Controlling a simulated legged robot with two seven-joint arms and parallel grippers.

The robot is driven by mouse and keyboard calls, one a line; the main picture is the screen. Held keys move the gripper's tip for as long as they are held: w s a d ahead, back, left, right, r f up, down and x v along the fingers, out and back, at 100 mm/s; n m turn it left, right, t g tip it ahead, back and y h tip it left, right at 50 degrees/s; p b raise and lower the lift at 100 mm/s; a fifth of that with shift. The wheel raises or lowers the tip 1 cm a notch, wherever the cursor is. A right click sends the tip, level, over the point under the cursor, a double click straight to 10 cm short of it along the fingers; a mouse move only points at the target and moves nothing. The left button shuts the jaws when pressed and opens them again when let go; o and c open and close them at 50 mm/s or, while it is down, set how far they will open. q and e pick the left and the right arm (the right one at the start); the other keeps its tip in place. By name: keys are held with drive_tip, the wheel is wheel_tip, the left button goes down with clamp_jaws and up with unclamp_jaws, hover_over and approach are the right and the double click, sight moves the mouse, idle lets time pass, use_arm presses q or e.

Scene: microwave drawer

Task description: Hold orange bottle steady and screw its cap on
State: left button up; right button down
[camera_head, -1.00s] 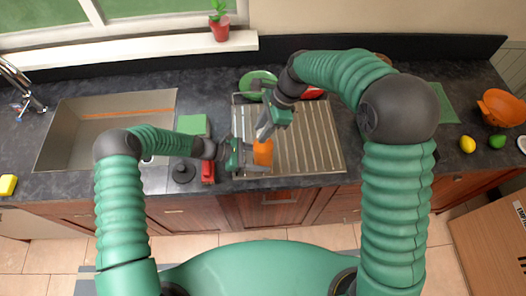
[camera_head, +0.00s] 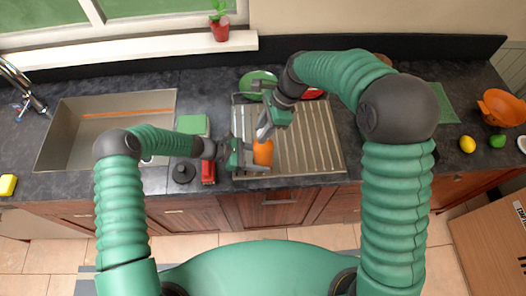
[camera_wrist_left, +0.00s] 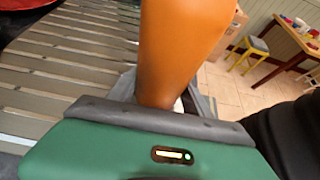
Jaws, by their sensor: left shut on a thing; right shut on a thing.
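The orange bottle (camera_head: 263,153) stands on the ribbed metal drainboard near its front left edge. It also fills the upper middle of the left wrist view (camera_wrist_left: 178,45). My left gripper (camera_head: 255,155) is shut on the bottle from the left, low on its body. My right gripper (camera_head: 264,134) comes down from above and is shut at the top of the bottle. The cap is hidden by the right gripper's fingers, so I cannot tell how it sits on the bottle.
The drainboard (camera_head: 312,140) is bare to the right of the bottle. The sink (camera_head: 75,140) lies to the left. A green sponge (camera_head: 194,125), a red object (camera_head: 208,172) and a green plate (camera_head: 258,80) are near the arms.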

use_arm(q)
clamp_jaws()
use_arm(e)
drive_tip(key=c, duration=0.9)
unclamp_jaws()
drive_tip(key=shift+c, duration=0.2)
